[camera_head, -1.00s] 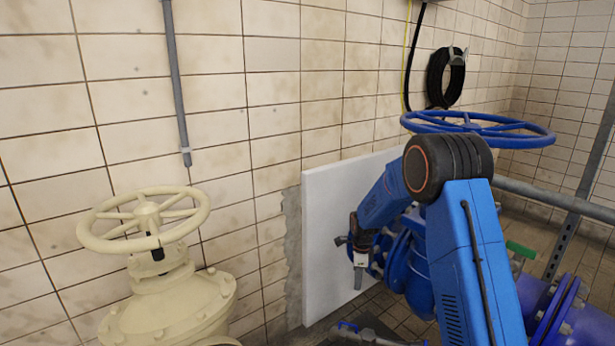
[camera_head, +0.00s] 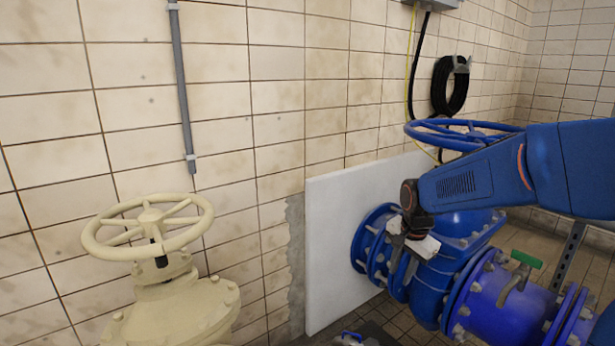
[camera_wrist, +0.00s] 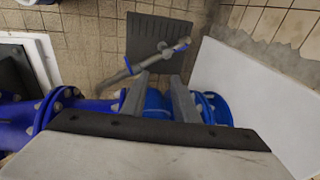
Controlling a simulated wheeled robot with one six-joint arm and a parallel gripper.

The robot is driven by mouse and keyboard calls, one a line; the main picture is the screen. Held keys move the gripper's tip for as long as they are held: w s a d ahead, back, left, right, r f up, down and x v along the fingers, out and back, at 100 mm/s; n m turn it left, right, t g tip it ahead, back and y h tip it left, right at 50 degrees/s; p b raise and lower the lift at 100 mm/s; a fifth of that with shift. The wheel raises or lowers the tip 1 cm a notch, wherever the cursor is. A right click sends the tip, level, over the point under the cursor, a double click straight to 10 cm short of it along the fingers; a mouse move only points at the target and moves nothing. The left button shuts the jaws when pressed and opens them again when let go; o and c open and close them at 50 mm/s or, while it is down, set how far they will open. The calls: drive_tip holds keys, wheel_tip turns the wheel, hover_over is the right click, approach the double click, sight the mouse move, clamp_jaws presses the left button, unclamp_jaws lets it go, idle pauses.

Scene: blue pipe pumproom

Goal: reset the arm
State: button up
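My arm reaches in from the right edge of the head view, in front of the blue pipework. My gripper (camera_head: 402,272) hangs at its end, pointing down, against a blue flanged valve body (camera_head: 470,230). In the wrist view, my gripper (camera_wrist: 158,84) has its two grey fingers apart, with nothing held between them. The blue pipe (camera_wrist: 155,104) shows behind the fingers; I cannot tell if they touch it.
A cream handwheel valve (camera_head: 150,222) stands at left. A blue handwheel (camera_head: 455,133) is partly hidden behind my arm. A white panel (camera_head: 335,235) leans on the tiled wall. A green-handled small valve (camera_head: 525,260) sits on the purple-blue pipe. Dark plate (camera_wrist: 150,38) lies on the floor.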

drive_tip(key=s+d+r+n+t, duration=0.1)
drive_tip(key=s+n, duration=0.4)
drive_tip(key=s, duration=0.9)
drive_tip(key=s+d+r+n+t, duration=0.1)
drive_tip(key=s+n, duration=0.4)
drive_tip(key=s, duration=1)
drive_tip(key=shift+s+d+r+n, duration=0.35)
drive_tip(key=shift+d+r, duration=0.35)
drive_tip(key=shift+r, duration=0.5)
drive_tip(key=shift+w, duration=0.1)
